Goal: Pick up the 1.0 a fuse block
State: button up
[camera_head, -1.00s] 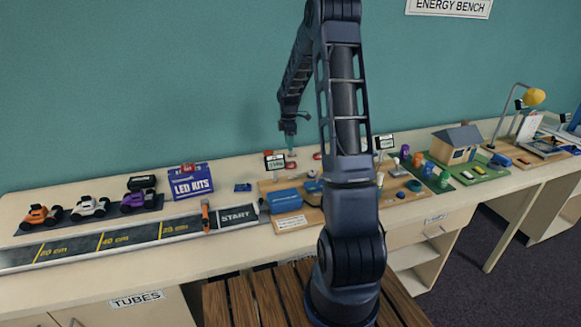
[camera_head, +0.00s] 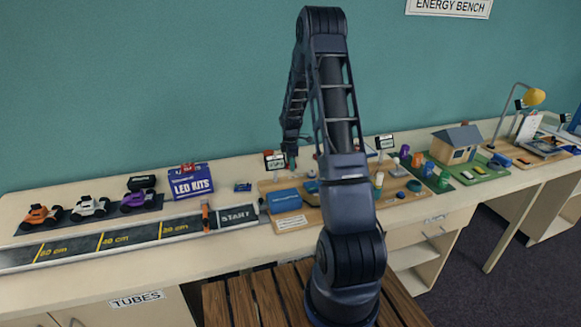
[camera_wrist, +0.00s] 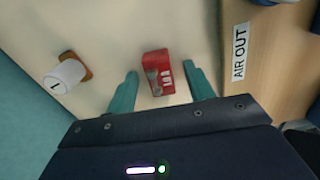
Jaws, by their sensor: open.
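A small red block (camera_wrist: 158,73) with a grey part on one side and white lettering, too small to read for sure, lies on the pale bench top in the wrist view. It fits the fuse block. My gripper (camera_wrist: 161,69) is open, with one teal finger on each side of the block and a gap to each. I cannot tell how far the fingertips are above the bench. In the head view my gripper (camera_head: 291,162) is low over the back of the bench, and the block is hidden there.
A white cylinder on an orange base (camera_wrist: 66,73) stands left of the block in the wrist view. A wooden board (camera_wrist: 268,65) with an AIR OUT label (camera_wrist: 240,53) lies to the right. In the head view a small display (camera_head: 274,160) stands close to my gripper.

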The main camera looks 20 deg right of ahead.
jog(key=c, duration=1.1)
jog(key=shift+r, duration=0.1)
